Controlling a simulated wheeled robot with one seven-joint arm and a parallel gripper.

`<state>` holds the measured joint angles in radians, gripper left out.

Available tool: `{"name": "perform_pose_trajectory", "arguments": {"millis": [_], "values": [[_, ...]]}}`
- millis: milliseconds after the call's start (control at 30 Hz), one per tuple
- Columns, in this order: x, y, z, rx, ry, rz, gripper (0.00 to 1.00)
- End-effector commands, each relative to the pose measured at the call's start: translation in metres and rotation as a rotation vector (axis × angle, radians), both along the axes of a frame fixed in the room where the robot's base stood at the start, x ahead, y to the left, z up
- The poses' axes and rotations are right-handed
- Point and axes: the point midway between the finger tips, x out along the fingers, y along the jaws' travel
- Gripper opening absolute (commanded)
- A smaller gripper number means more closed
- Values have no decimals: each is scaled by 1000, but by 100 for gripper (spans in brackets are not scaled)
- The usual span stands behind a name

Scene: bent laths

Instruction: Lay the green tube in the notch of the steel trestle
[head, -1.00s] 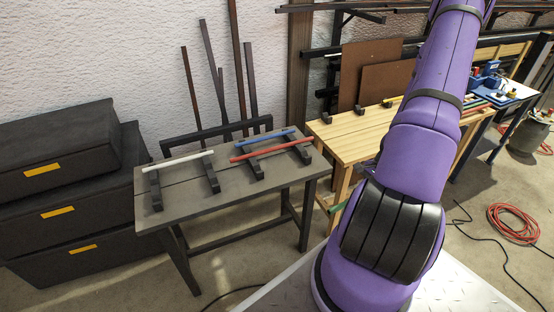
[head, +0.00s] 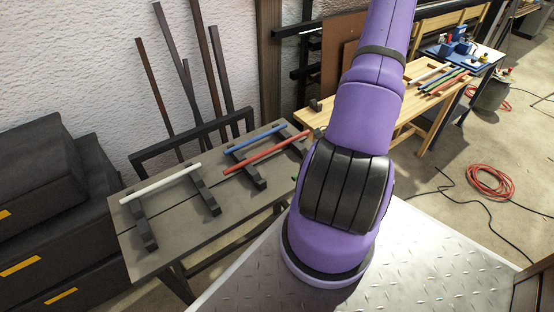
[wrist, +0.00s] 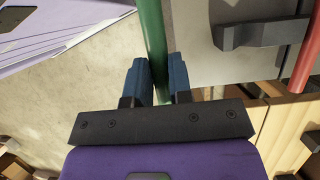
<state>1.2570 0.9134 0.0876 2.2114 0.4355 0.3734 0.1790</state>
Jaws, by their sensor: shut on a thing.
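The green tube (wrist: 151,25) runs lengthwise between the two blue fingers of my gripper (wrist: 158,65) in the wrist view. The fingers are shut on it. In the head view my arm hides the gripper and most of the tube. Dark trestle rails stand on the grey table; one pair (head: 262,183) carries a blue tube (head: 256,137) and a red tube (head: 266,157). Another pair (head: 142,227) carries a white tube (head: 160,184). In the wrist view a dark rail (wrist: 260,34) and a red tube (wrist: 306,55) lie right of the held tube. I cannot tell which rails are the named steel trestle.
The grey table (head: 195,230) stands left of my arm. A wooden bench (head: 318,112) is behind the arm, with several coloured tubes at its right. Dark boxes (head: 35,210) stand at the left. Dark bars lean on the wall. A red cable (head: 490,181) lies on the floor.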

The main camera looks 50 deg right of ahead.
Motion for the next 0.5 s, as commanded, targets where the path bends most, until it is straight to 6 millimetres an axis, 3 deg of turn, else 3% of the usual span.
{"name": "perform_pose_trajectory", "arguments": {"millis": [500], "values": [[97, 60, -11, 2, 0, 4, 0]]}}
